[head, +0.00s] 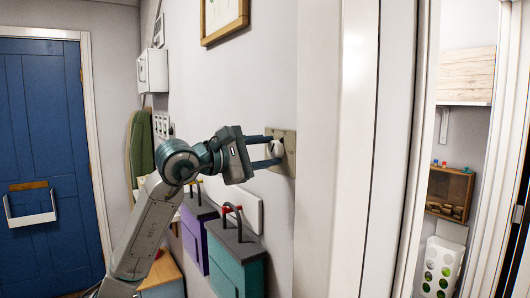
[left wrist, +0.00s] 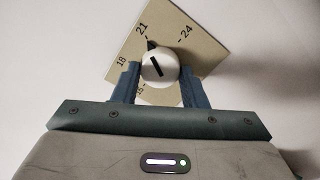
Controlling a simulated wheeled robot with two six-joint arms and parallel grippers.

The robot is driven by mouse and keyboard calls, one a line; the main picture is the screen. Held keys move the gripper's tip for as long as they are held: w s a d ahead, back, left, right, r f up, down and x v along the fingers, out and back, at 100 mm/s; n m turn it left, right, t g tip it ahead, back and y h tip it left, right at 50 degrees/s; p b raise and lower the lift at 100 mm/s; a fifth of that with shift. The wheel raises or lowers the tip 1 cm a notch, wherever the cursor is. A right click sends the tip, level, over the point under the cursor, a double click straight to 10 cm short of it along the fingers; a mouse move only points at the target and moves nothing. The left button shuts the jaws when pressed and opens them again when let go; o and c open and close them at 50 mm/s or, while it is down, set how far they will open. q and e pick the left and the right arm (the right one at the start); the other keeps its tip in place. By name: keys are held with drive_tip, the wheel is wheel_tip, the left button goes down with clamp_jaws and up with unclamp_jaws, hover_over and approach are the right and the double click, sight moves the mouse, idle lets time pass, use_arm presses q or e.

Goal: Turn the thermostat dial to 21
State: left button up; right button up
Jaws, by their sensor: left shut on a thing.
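The thermostat is a tan square plate (head: 289,136) on the wall with a round white dial (head: 277,148). In the left wrist view the plate (left wrist: 208,52) looks tilted and carries the numbers 15, 18, 21 and 24. The dial (left wrist: 168,72) has a dark line and a black pointer, which points up and slightly left, close to the 21 mark. My left gripper (head: 271,150) reaches the wall with one finger on each side of the dial. It is shut on the dial, as the left wrist view also shows (left wrist: 158,76). My right gripper is out of view.
A white door frame (head: 350,150) stands just right of the thermostat. A framed picture (head: 204,38) hangs above. A blue door (head: 40,130) is at the far left.

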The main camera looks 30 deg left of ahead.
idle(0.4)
use_arm(q)
drive_tip(key=o, duration=1)
drive_tip(key=shift+c, duration=0.2)
drive_tip(key=shift+s, duration=0.1)
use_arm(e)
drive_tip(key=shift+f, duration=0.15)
use_arm(q)
drive_tip(key=shift+s+a+f+b, duration=0.15)
drive_tip(key=shift+s+a+b, duration=0.15)
drive_tip(key=shift+s+b, duration=0.3)
drive_tip(key=b+v, duration=0.6)
drive_tip(key=v, duration=0.3)
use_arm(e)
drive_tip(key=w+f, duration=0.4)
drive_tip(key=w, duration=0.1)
use_arm(q)
drive_tip(key=shift+s, duration=0.2)
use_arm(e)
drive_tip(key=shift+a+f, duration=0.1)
